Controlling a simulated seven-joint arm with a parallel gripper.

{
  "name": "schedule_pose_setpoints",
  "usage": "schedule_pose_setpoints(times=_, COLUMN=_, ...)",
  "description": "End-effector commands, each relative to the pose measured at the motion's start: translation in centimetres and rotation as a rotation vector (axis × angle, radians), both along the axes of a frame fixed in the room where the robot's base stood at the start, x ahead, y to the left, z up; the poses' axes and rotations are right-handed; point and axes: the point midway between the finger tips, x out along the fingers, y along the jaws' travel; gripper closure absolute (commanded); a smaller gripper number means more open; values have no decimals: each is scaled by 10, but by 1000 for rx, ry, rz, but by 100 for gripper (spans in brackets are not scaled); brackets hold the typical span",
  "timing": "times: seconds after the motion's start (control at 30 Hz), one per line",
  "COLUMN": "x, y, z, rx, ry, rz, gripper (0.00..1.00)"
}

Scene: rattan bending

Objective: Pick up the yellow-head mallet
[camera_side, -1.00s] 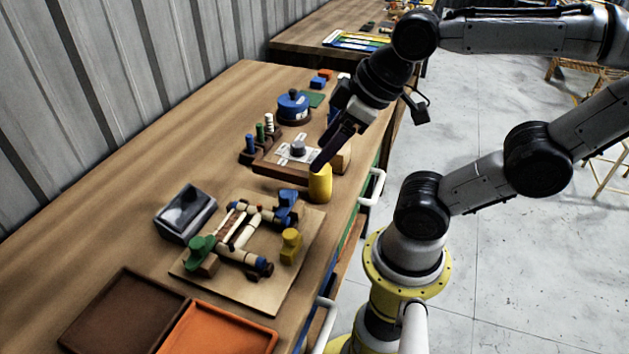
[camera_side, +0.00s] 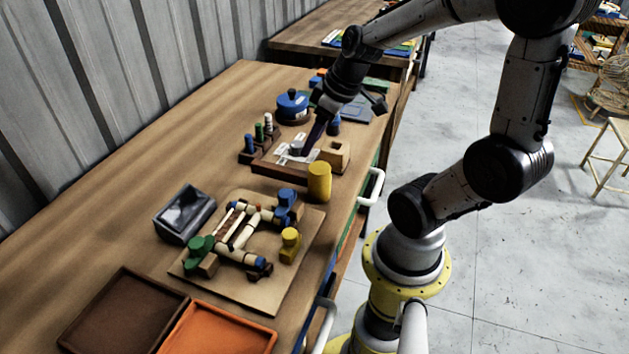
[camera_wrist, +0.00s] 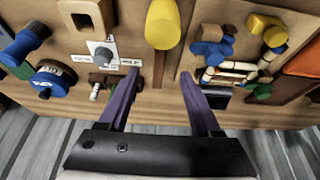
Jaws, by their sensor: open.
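A yellow cylinder (camera_side: 319,181) stands upright near the table's front edge, beside the wooden base with the grey knob. In the wrist view the yellow cylinder (camera_wrist: 163,24) is at the top centre, beyond my fingertips. My gripper (camera_side: 305,152) is over the wooden base, behind and left of the cylinder, apart from it.
A wooden block with a hole (camera_side: 335,154) stands next to the cylinder. A blue round can (camera_side: 293,106) and coloured pegs (camera_side: 259,135) are close behind my gripper. The bending board (camera_side: 220,278) with clamps and rattan lies in front. Bare tabletop (camera_side: 130,190) is at left.

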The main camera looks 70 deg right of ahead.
Motion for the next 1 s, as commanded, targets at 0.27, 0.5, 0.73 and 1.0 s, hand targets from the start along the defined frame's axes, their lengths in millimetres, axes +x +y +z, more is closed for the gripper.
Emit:
schedule_pose_setpoints(times=0.27, x=19, y=1, z=-49, rx=3, ry=5, rz=4, gripper=35)
schedule_pose_setpoints(times=0.5, x=26, y=1, z=-65, rx=-2, ry=2, rz=4, gripper=35)
schedule_pose_setpoints(times=0.73, x=35, y=1, z=-92, rx=2, ry=6, rz=2, gripper=35)
schedule_pose_setpoints(times=1.0, x=45, y=0, z=-113, rx=0, ry=2, rz=3, gripper=35)
